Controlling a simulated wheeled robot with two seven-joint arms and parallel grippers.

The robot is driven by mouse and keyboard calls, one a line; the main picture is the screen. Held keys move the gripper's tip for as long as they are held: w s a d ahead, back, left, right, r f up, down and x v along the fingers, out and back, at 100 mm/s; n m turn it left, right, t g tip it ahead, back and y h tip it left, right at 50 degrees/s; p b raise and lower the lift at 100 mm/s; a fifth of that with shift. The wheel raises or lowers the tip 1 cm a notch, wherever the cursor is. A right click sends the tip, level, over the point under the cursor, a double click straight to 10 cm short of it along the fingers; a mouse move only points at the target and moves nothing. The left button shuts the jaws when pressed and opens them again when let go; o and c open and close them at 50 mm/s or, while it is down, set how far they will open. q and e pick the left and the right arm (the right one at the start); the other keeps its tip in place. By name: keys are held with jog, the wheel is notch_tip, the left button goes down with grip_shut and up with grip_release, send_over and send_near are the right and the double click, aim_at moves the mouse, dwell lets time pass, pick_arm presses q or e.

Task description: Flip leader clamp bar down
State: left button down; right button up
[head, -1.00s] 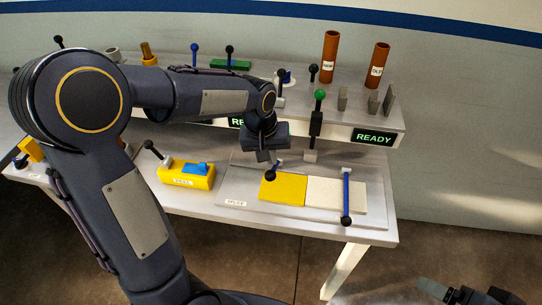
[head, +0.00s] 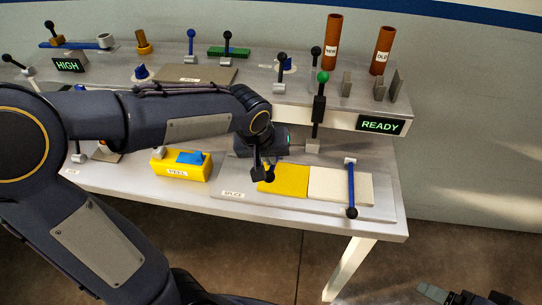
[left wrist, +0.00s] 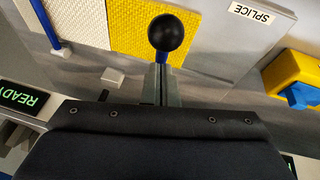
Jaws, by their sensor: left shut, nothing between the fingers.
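A black ball knob (left wrist: 170,33) shows close ahead of my left fingertips in the left wrist view, over the yellow sheet's edge. My left gripper (left wrist: 160,88) is shut and empty, just behind the knob. Whether it touches is unclear. A blue bar (head: 351,186) with a black knob lies across the white sheet (head: 328,185). Which bar is the leader clamp is not marked. My right gripper (head: 432,293) is low at right, its jaws unclear.
A lever with a green knob (head: 323,77) stands upright behind the sheets, near the READY display (head: 380,125). A yellow PEEL block (head: 180,172) sits to the left. Two brown tubes (head: 333,40) stand on the raised shelf. The splice plate's front edge (head: 300,208) is clear.

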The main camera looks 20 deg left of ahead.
pick_arm(q)
jog(key=shift+s+d+f+t+y+b, duration=0.15)
jog(key=shift+s+f+t+b, duration=0.55)
jog(key=shift+b, duration=2.05)
jog(key=shift+s+d+f+t+y+b, duration=0.1)
jog(key=shift+s+f+t+y+b, duration=0.15)
jog(key=shift+f+t+b, duration=1.7)
jog(key=shift+s+d+f+g+y+b, duration=0.1)
jog(key=shift+s+f+g+b, duration=0.25)
jog(key=shift+b, duration=3.2)
jog(key=shift+s+t+b, duration=0.2)
jog(key=shift+t+b, duration=0.2)
jog(key=shift+b, duration=0.4)
jog(key=shift+f, duration=0.1)
